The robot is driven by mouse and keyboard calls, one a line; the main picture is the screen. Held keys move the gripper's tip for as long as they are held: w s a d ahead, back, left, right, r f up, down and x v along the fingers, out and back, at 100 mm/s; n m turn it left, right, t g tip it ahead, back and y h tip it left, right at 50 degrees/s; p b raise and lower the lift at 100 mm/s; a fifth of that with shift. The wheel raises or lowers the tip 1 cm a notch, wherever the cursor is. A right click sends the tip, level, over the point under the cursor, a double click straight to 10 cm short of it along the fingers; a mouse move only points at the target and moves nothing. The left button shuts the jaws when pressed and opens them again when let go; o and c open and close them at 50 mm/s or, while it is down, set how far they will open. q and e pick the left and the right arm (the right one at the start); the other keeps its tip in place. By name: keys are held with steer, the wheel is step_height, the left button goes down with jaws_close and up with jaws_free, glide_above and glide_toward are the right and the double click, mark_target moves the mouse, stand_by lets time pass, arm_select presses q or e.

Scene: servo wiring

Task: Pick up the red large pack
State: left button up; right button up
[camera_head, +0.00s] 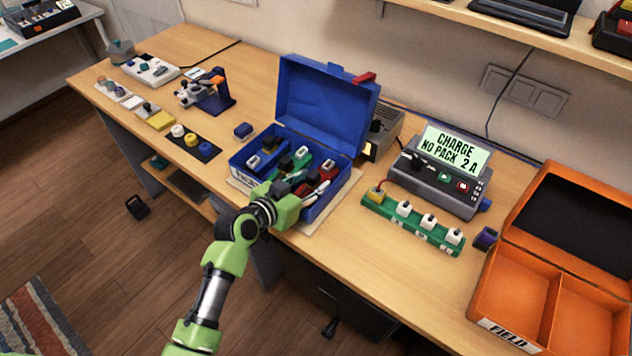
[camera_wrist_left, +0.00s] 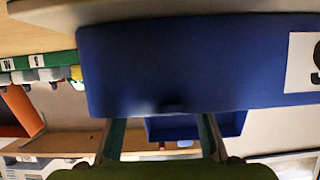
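A red pack (camera_head: 328,168) sits at the right side inside the open blue box (camera_head: 243,178), among blue and green packs. It is partly hidden by other parts and my gripper, and I cannot judge its size well. My left gripper (camera_head: 306,187) is at the near right part of the box, close to the red pack. In the left wrist view, its two fingers (camera_wrist_left: 160,125) are spread apart with no pack visible between them. The outer blue wall of the box (camera_wrist_left: 190,65) fills much of that view. My right gripper is not in view.
The raised blue lid (camera_head: 320,105) stands behind the packs. A charger (camera_head: 435,187) reading "CHARGE NO PACK 2 A" and a green strip (camera_head: 410,226) with several white connectors lie to the right. An open orange box (camera_head: 510,285) labelled "FIELD" is at far right.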

arm_select(q)
steer(key=shift+x, duration=1.35)
steer(key=shift+s+d+f, duration=0.1)
jaws_close()
steer(key=shift+r, duration=0.2)
